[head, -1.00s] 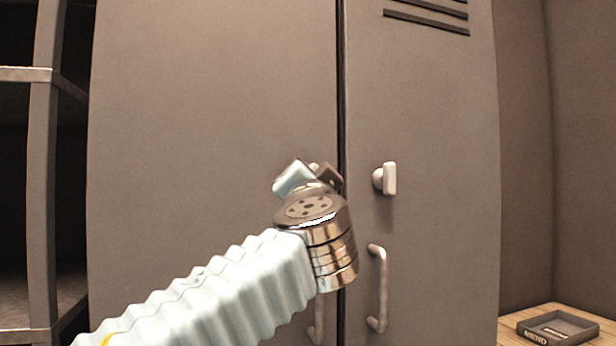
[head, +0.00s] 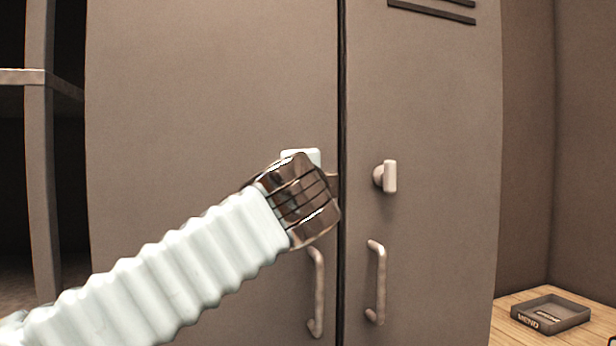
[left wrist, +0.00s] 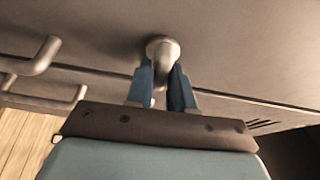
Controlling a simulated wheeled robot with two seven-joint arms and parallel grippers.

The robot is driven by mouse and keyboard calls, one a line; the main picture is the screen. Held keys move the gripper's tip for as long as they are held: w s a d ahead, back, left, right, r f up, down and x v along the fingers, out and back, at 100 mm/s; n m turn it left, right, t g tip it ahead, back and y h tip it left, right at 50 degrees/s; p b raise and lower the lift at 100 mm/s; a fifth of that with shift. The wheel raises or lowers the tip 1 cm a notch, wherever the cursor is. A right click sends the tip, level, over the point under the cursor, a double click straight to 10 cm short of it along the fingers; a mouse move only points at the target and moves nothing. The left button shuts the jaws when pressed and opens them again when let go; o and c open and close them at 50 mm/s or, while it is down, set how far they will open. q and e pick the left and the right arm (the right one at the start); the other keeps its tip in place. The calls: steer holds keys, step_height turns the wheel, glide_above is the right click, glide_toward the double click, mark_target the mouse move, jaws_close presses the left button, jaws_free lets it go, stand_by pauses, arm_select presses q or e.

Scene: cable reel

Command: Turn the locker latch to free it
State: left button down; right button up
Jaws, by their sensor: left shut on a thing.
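The locker has a left door (head: 200,90) and a right door (head: 425,110), both closed. The left door's latch is hidden behind my wrist in the head view. In the left wrist view this pale round latch (left wrist: 163,46) sits between the blue fingers of my left gripper (left wrist: 162,76), which is shut on it. In the head view only the pale body of the left gripper (head: 302,157) shows above my metal wrist. The right door's latch (head: 387,176) stands upright and untouched. My right gripper is not in view.
A bar handle (head: 316,295) is on the left door below my wrist, and another handle (head: 376,283) is on the right door. A dark tray (head: 550,314) lies on a wooden surface (head: 510,325) at the lower right. An open shelf (head: 22,76) stands at the far left.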

arm_select(q)
steer(key=shift+m, duration=0.3)
stand_by(0.4)
steer(key=c, duration=1.1)
jaws_free()
steer(key=s+b, duration=0.1)
steer(key=s, duration=0.3)
steer(key=s+b, duration=0.1)
steer(key=s, duration=0.4)
steer(key=s+a+b, duration=0.1)
steer(key=s, duration=0.3)
steer(key=shift+s, duration=0.4)
